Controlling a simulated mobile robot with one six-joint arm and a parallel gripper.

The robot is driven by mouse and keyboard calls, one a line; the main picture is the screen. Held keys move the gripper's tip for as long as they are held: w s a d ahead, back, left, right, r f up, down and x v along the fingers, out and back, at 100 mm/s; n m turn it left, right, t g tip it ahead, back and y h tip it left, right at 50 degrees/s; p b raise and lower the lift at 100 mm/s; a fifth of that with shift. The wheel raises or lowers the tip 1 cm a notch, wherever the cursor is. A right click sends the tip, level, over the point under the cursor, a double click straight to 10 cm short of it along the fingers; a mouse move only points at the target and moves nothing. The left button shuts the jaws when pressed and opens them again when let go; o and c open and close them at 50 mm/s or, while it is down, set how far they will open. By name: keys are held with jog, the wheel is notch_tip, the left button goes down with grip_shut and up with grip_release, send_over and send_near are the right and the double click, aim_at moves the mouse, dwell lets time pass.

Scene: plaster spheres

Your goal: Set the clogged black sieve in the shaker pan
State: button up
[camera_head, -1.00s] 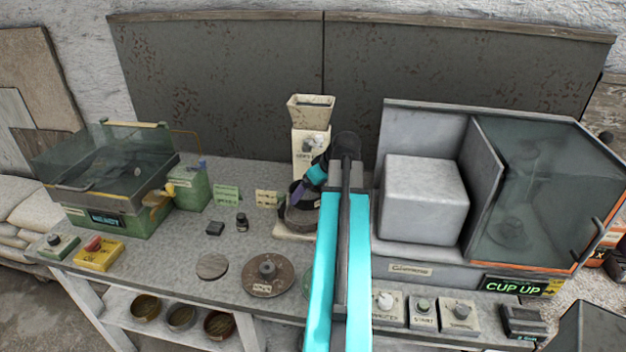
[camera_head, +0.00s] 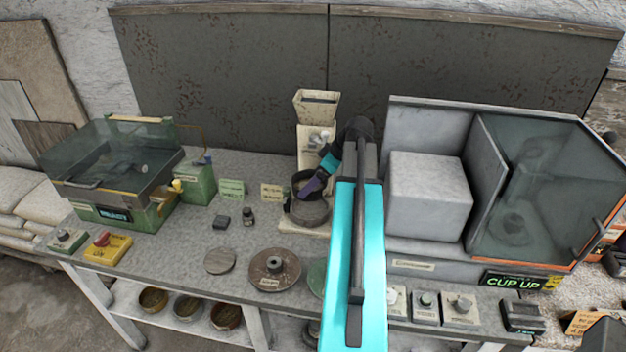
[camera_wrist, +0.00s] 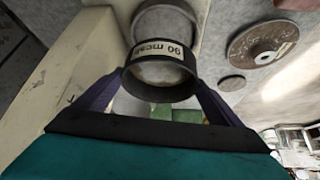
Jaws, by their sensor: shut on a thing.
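My gripper (camera_wrist: 155,98) is shut on the black sieve (camera_wrist: 150,90), with its purple fingers on either side of the ring. The sieve carries a "90 mesh" label and has pale grey matter inside. In the wrist view the grey shaker pan (camera_wrist: 168,20) lies just beyond the sieve, and the sieve's edge overlaps it in the picture. In the head view my gripper (camera_head: 312,187) is over the pan (camera_head: 309,214), which stands on the cream machine's base. The sieve is partly hidden there, and I cannot tell whether it touches the pan.
The cream machine's hopper (camera_head: 316,108) stands right behind. A large grey cabinet (camera_head: 430,195) with a glass door is close on the right. A brown disc (camera_head: 274,270) and a thin round plate (camera_head: 220,261) lie in front. A green glass-lidded box (camera_head: 120,180) stands left.

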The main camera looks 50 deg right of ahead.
jog(key=shift+f+b, duration=2)
jog(key=shift+f, duration=0.8)
jog(key=shift+b, duration=0.3)
dwell(0.3)
jog(key=shift+f+b, duration=0.8)
jog(key=shift+f, duration=0.45)
dwell(0.7)
jog(key=o, duration=1)
jog(key=shift+r, duration=0.1)
jog(key=shift+r+p, duration=0.85)
jog(key=shift+r, duration=1.05)
